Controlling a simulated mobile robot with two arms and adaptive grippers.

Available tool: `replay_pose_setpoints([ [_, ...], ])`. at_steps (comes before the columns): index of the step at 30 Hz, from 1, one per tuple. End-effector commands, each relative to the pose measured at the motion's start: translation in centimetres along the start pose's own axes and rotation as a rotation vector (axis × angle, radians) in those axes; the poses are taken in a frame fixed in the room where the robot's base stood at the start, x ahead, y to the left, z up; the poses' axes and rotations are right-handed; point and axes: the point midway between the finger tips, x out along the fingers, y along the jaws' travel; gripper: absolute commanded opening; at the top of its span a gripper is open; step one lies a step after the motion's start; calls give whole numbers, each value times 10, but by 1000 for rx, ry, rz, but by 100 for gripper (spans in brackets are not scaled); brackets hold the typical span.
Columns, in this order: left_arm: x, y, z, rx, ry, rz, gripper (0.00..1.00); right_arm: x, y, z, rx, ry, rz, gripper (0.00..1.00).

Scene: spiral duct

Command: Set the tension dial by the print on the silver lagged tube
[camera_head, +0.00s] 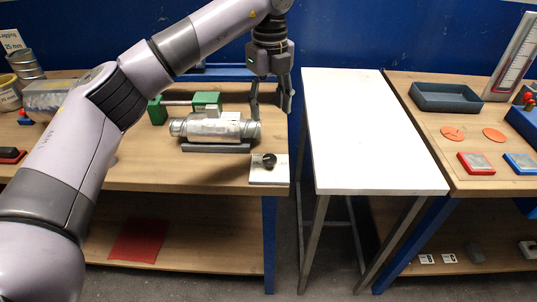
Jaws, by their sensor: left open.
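The silver lagged tube (212,128) lies sideways on a dark cradle (216,147) on the left wooden bench. Its print is too small to read here. A dial with a black knob (269,160) sits on a pale plate (268,175) at the bench's front right corner. My left gripper (271,112) points down above the bench, just right of the tube's right end and behind the dial. Its fingers are apart with nothing seen between them. My right gripper is not in view.
A green clamp-like tool (207,101) stands behind the tube. A white table (368,130) stands to the right, bare. The right bench holds a dark tray (446,98), orange discs (494,134), and red (476,163) and blue-edged boxes. My left arm hides part of the left bench.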

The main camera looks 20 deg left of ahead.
Motion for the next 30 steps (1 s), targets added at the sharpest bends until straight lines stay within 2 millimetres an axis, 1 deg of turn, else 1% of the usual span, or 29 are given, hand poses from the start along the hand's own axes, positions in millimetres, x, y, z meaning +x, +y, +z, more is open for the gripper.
replay_pose_setpoints([
  [1, 10, 1, 0, 1, 3, 4, 51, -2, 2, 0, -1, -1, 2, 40],
  [12, 90, 1, -2, 4, 5, 2, 51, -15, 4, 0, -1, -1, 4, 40],
  [18, 128, 0, -2, 4, 5, -1, 51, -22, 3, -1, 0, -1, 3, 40],
  [21, 141, 0, -2, 4, 5, -1, 51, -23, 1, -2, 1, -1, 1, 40],
  [24, 149, 0, -2, 4, 4, -2, 51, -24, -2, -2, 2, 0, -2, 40],
  [30, 155, -1, -2, 5, 4, -4, 51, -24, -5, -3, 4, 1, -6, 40],
])
